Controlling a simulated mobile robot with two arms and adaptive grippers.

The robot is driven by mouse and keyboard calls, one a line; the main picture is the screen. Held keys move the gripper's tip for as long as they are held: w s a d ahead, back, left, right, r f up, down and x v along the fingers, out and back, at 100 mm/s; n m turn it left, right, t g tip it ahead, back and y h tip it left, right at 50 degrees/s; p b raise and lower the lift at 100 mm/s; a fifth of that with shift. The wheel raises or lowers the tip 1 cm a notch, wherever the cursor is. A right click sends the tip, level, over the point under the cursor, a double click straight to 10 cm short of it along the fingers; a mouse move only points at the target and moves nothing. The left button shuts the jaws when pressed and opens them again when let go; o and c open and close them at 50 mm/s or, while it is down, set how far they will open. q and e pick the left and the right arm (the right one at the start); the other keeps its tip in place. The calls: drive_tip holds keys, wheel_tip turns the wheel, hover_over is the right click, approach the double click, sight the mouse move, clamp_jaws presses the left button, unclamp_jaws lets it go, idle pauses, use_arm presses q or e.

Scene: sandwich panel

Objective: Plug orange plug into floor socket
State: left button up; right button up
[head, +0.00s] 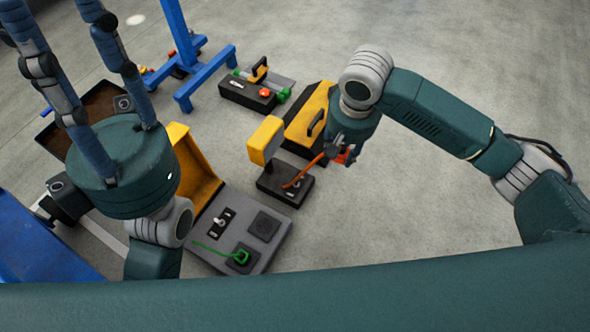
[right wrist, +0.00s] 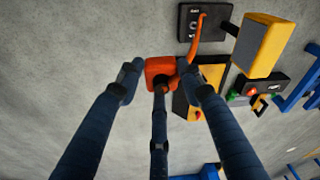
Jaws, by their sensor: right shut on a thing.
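My right gripper (head: 345,148) is shut on the orange plug (head: 342,157), held up in the air right of the middle. In the right wrist view the plug (right wrist: 159,68) sits between the fingers. Its orange cable (head: 304,171) runs to a black box (head: 287,186) with a yellow upright panel. A grey floor plate (head: 278,248) carries a square black socket (head: 264,226) with nothing in it, a switch panel, and another socket with a green plug (head: 241,257). The orange plug is apart from the plate. My left gripper (head: 70,8) shows spread, empty fingers; their tips are partly cut off.
A yellow and black case (head: 309,118) stands behind the black box. A black unit (head: 248,93) with red and green parts and a blue stand (head: 188,62) are farther back. A dark tray (head: 98,101) lies at left. The floor on the right is open.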

drive_tip(key=shift+n, duration=0.3)
drive_tip(key=r, duration=0.3)
drive_tip(key=d+r, duration=0.1)
drive_tip(key=r, duration=0.2)
drive_tip(key=r+p, duration=0.1)
drive_tip(key=r, duration=0.2)
drive_tip(key=shift+s+d, duration=0.25)
drive_tip(key=shift+d, duration=0.1)
drive_tip(key=s+d+r, duration=0.2)
drive_tip(key=s+r, duration=0.1)
drive_tip(key=r, duration=0.5)
drive_tip(key=shift+s+d+r+n+p, duration=0.2)
drive_tip(key=shift+s+r+n+p, duration=0.1)
drive_tip(key=shift+n+p, duration=0.15)
